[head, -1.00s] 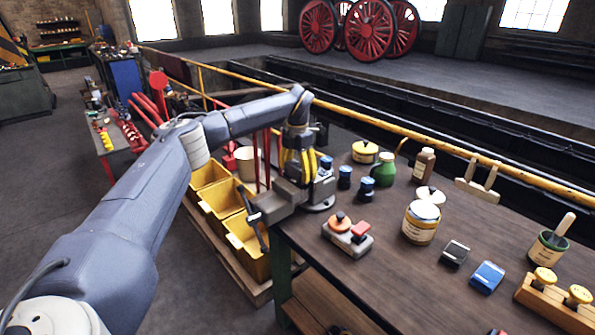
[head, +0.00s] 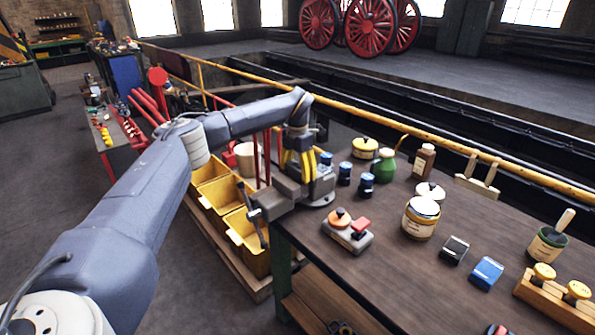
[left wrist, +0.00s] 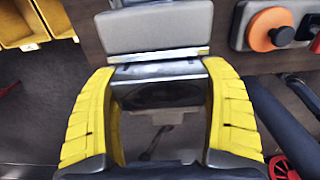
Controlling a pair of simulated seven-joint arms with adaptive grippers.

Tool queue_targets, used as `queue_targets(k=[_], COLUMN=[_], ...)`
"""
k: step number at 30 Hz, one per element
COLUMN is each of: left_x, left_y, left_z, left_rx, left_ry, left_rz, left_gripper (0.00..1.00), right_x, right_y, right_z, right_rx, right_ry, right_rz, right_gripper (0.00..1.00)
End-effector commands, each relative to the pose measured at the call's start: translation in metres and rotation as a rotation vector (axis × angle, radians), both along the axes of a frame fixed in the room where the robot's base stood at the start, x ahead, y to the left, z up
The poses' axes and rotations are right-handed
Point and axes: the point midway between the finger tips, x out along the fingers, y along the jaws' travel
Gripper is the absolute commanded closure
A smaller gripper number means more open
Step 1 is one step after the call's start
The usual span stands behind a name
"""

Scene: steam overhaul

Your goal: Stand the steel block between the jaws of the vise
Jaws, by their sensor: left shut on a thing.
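The grey vise (head: 283,193) is mounted at the near left corner of the workbench (head: 385,275), its handle hanging over the edge. My left gripper (head: 300,172) points down over the vise. In the left wrist view its yellow fingers (left wrist: 160,88) are shut on the shiny steel block (left wrist: 160,97), one on each side. A grey vise jaw (left wrist: 155,27) lies just beyond the block. I cannot tell whether the block touches the jaws or the vise bed. In the head view the block is hidden by the gripper and vise. My right gripper is not in view.
A control box (head: 348,236) with an orange knob and red button sits right of the vise. Yellow bins (head: 243,240) sit left of the bench.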

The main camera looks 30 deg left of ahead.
Motion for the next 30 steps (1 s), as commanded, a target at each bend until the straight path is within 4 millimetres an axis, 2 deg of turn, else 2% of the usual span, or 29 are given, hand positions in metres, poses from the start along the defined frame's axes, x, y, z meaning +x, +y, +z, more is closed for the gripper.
queue_targets(k=[10, 11, 15, 23, 30], left_x=[0.001, 0.001, 0.0, -0.001, 0.0], left_y=[0.0, 0.0, 0.0, 0.0, 0.0], left_z=[-0.004, -0.005, -0.005, -0.007, 0.007], left_rx=[-0.002, -0.002, -0.001, 0.001, 0.001], left_ry=[-0.003, -0.003, -0.002, 0.003, 0.0], left_rz=[0.001, 0.001, 0.001, 0.0, 0.0], left_gripper=[0.68, 0.18, 0.02, 0.0, 0.0], right_x=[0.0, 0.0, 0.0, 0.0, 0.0], right_y=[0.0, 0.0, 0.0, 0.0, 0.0], right_z=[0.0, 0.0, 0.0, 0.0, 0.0], right_rx=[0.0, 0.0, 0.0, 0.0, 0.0], right_ry=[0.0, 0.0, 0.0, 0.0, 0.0], right_rz=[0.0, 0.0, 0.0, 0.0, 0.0], right_gripper=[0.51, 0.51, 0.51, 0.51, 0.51])
